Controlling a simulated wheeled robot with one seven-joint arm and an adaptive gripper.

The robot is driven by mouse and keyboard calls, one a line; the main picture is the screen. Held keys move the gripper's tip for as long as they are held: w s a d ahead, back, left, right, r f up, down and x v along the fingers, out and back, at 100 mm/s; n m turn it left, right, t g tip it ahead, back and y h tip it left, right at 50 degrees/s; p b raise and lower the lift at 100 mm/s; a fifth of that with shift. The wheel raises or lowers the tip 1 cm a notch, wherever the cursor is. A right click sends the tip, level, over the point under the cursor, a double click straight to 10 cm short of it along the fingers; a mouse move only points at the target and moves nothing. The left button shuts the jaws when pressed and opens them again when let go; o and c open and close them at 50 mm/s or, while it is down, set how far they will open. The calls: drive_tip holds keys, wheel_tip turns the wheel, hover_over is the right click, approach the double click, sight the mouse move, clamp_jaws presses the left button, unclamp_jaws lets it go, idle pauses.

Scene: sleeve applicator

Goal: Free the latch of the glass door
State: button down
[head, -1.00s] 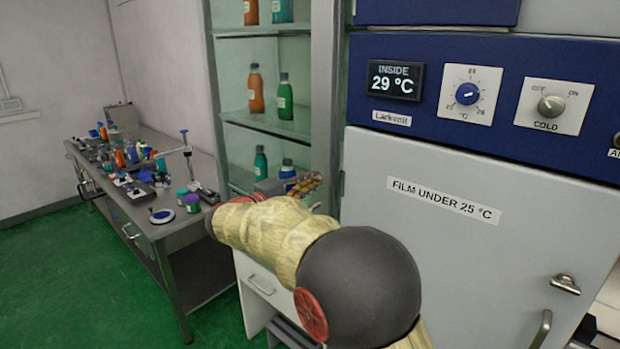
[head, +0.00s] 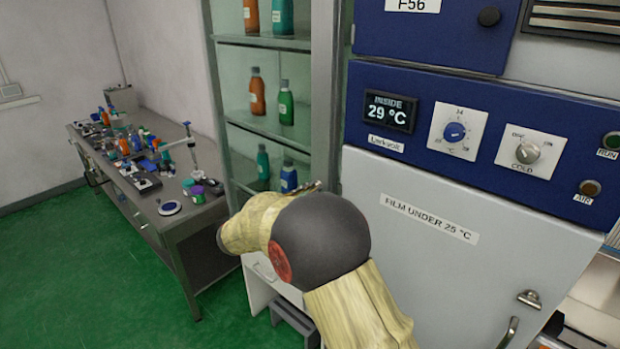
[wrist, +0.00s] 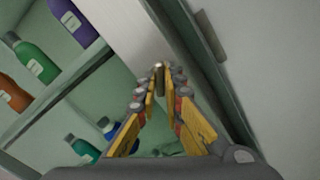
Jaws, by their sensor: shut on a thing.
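The glass-fronted cabinet (head: 325,90) stands left of the white and blue cold unit; its frame also shows in the wrist view (wrist: 135,32). My gripper (wrist: 160,72) is at the cabinet's front edge, its fingers closed around a small metal piece (wrist: 159,69) that looks like the door latch. Only part of that piece shows between the fingertips. In the head view my own arm hides most of the gripper, and just the finger ends (head: 308,187) show beside the cabinet frame.
Bottles stand on the cabinet's shelves, among them an orange one (head: 257,92) and a green one (head: 286,103). A cluttered bench (head: 185,222) is at the left. The cold unit's door (head: 440,270) is close on the right. Green floor (head: 100,270) is open in front.

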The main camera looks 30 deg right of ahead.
drive_tip(key=n+p, duration=0.5)
drive_tip(key=p, duration=0.1)
drive_tip(key=shift+r, duration=0.15)
drive_tip(key=shift+n+p, duration=0.7)
drive_tip(key=shift+p, duration=0.35)
drive_tip(key=shift+f, duration=0.2)
drive_tip(key=c, duration=2)
unclamp_jaws()
drive_tip(key=shift+o, duration=0.4)
drive_tip(key=v, duration=1.2)
